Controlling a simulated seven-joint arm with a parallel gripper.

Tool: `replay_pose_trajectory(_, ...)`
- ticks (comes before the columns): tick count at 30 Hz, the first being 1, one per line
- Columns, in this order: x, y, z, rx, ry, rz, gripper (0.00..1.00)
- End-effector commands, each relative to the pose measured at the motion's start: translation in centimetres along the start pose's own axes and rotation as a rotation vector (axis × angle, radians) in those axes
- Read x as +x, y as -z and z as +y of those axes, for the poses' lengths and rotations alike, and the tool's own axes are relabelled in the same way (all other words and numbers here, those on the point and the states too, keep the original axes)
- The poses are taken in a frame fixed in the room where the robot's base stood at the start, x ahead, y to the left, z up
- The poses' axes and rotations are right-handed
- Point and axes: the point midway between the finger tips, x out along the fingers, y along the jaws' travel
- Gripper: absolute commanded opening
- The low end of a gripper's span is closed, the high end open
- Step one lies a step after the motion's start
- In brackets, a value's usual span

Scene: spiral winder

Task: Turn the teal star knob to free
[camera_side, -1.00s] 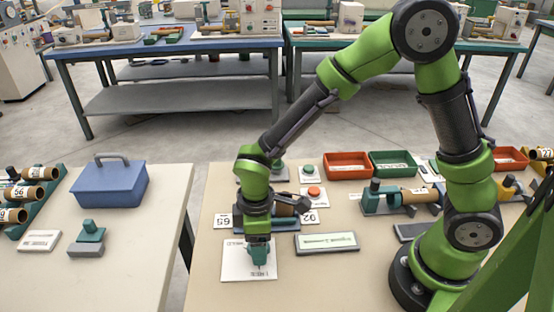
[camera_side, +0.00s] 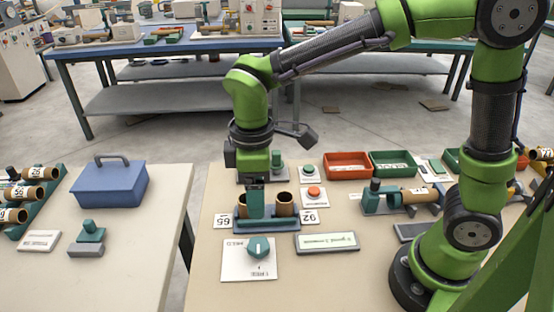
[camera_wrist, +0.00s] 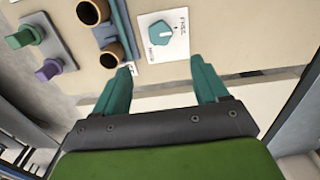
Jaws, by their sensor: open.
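The teal star knob (camera_side: 259,247) sits on a white plate (camera_side: 236,270) near the bench's front edge. A pale line marks its top; I cannot tell for sure which label it points at. In the wrist view the knob (camera_wrist: 162,33) is uncovered, and its plate (camera_wrist: 178,49) carries dark lettering at two sides, too small to read surely. My gripper (camera_side: 257,197) is raised, behind and above the knob, clear of it. In the wrist view its two teal fingers (camera_wrist: 163,84) are spread wide with nothing between them.
A blue holder with brown tubes (camera_side: 285,204) stands just behind the plate, close to my gripper. A sign (camera_side: 327,243) lies right of the plate. An orange button (camera_side: 314,191), a red bin (camera_side: 347,166) and a green bin (camera_side: 393,164) are farther back.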

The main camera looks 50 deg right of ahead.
Motion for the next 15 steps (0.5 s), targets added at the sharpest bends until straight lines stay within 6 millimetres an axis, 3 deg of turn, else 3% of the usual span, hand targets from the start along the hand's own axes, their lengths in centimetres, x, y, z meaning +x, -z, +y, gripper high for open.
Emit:
replay_pose_trajectory(6,-2.1,0.0,0.0,0.0,0.0,0.001,0.73)
replay_pose_trajectory(15,-2.4,0.0,0.0,-0.001,0.0,-0.001,0.73)
